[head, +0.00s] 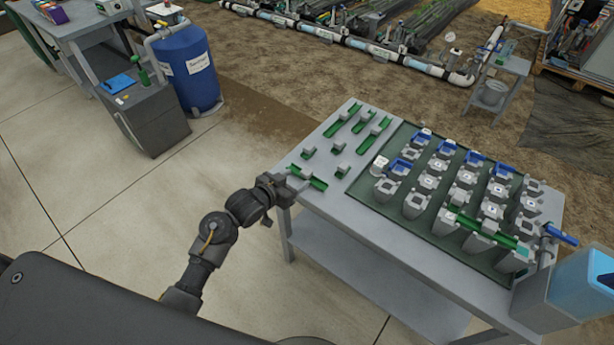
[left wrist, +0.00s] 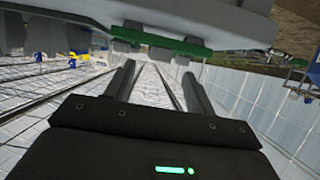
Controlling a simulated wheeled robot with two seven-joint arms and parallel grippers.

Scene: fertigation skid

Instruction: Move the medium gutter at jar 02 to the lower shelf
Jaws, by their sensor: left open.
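My left gripper (head: 280,187) is open at the near left corner of the grey table, beside a green gutter piece with grey holders (head: 308,178). In the left wrist view the open fingers (left wrist: 158,74) have nothing visible between them. A green strip with grey blocks (left wrist: 180,44) crosses above them; I cannot tell whether they touch. Grey jars stand in rows on a dark green tray (head: 362,192), with blue gutters and a long green gutter (head: 482,226) lying over some. Jar numbers are unreadable, so I cannot tell which is jar 02. The table's lower shelf (head: 365,268) looks bare. My right gripper is not in view.
More short green gutter pieces (head: 373,134) lie on the table's left part. A light-blue container (head: 580,282) stands at the right end. A blue barrel (head: 188,70) and grey cabinet (head: 150,120) stand at the back left. The floor left of the table is clear.

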